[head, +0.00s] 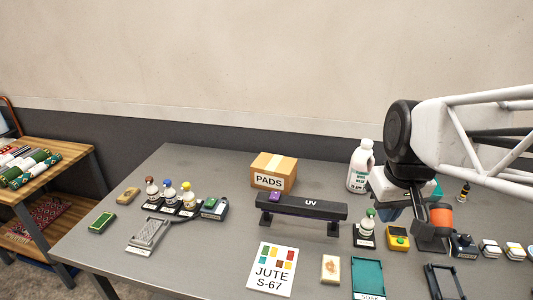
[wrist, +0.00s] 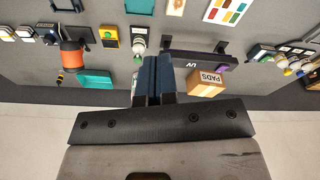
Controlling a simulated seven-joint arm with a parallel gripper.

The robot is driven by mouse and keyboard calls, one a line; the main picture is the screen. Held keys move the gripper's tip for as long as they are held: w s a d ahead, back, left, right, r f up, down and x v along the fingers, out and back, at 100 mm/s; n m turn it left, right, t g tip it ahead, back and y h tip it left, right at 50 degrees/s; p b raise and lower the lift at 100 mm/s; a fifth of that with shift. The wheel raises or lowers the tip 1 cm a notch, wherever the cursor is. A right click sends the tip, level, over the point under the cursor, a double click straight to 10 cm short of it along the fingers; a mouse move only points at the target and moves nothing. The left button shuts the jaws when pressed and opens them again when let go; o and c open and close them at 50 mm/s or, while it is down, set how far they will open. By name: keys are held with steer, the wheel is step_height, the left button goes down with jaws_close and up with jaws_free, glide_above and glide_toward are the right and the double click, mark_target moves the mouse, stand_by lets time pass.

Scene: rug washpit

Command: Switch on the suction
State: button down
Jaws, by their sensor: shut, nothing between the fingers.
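A small grey-blue box with a green top (head: 214,207) stands at the left of the bench, joined by a dark hose to a flat metal frame (head: 148,235); it looks like a suction switch, but I cannot read its label. A similar dark box (head: 463,243) with a pale label stands at the right beside an orange spool. I cannot tell which one works the suction, nor its switch position. My gripper (head: 389,212) hangs above the bench's right half, partly hidden by my wrist. In the wrist view its blue fingers (wrist: 152,76) are together and empty, touching neither box.
Between my gripper and the left box stand a black UV bar (head: 310,207) on legs and a PADS carton (head: 273,171). A green-capped bottle (head: 366,230), a yellow box (head: 398,238) and a white jug (head: 360,167) are close to my gripper.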

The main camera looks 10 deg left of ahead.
steer(key=w+a+n+g, duration=0.1)
steer(key=w+a+n, duration=0.3)
steer(key=w+a, duration=0.6)
steer(key=n+g, duration=0.3)
steer(key=n, duration=0.7)
glide_above(208, 205)
steer(key=w, duration=0.3)
step_height(208, 205, down, 11)
steer(key=shift+s+f, duration=0.1)
steer(key=shift+f, duration=0.25)
steer(key=shift+f, duration=0.2)
steer(key=f, duration=0.4)
steer(key=s+f, duration=0.1)
steer(key=f, duration=0.4)
steer(key=s+f, duration=0.1)
steer(key=f, duration=0.3)
steer(key=shift+s+f, duration=0.1)
steer(key=shift+f, duration=0.15)
steer(key=shift+t, duration=0.3)
